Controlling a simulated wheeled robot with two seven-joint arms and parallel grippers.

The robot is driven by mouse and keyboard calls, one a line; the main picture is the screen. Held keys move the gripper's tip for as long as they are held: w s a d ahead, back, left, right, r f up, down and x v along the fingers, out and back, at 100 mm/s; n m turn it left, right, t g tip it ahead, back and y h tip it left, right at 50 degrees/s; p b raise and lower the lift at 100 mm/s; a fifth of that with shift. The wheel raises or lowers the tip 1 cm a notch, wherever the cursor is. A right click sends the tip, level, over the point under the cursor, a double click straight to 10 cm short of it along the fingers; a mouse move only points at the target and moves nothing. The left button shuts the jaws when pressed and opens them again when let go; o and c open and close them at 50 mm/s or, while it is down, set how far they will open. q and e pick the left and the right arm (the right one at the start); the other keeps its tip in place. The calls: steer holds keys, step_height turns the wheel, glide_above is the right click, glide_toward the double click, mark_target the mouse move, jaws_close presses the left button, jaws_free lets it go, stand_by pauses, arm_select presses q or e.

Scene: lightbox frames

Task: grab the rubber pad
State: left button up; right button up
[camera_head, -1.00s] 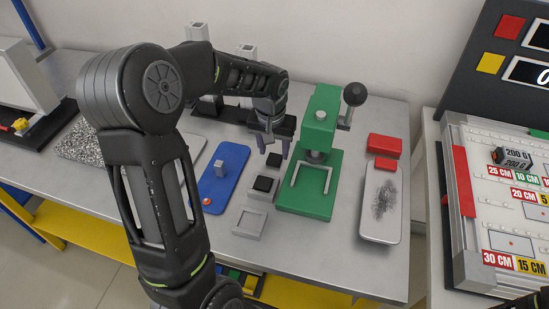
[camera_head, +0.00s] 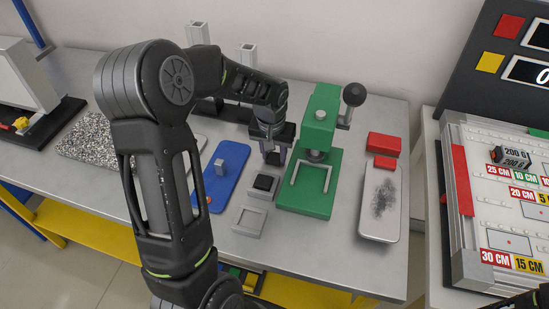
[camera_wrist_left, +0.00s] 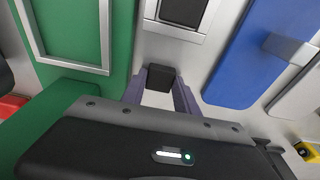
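The rubber pad looks to be the small black block (camera_wrist_left: 161,78) between my left fingertips in the left wrist view. My left gripper (camera_head: 273,158) points down between the blue board and the green press. Its two purple-grey fingers (camera_wrist_left: 161,88) sit close against both sides of the block and look shut on it. In the head view the fingers mostly hide this block. A second black square (camera_head: 264,183) lies in a grey frame just in front. I cannot tell whether the held block is clear of the table. My right gripper is not in view.
The green press (camera_head: 307,200) stands close to the right of the gripper. The blue board (camera_head: 222,185) with a small metal block lies to the left. An empty grey tray (camera_head: 249,221) is in front. Red blocks (camera_head: 384,143) and a grey plate (camera_head: 372,228) lie farther right.

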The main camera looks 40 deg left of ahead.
mark_target(274, 158)
arm_select(q)
jaws_close()
step_height(274, 158, up, 10)
steer(key=b, duration=0.1)
stand_by(0.6)
stand_by(0.5)
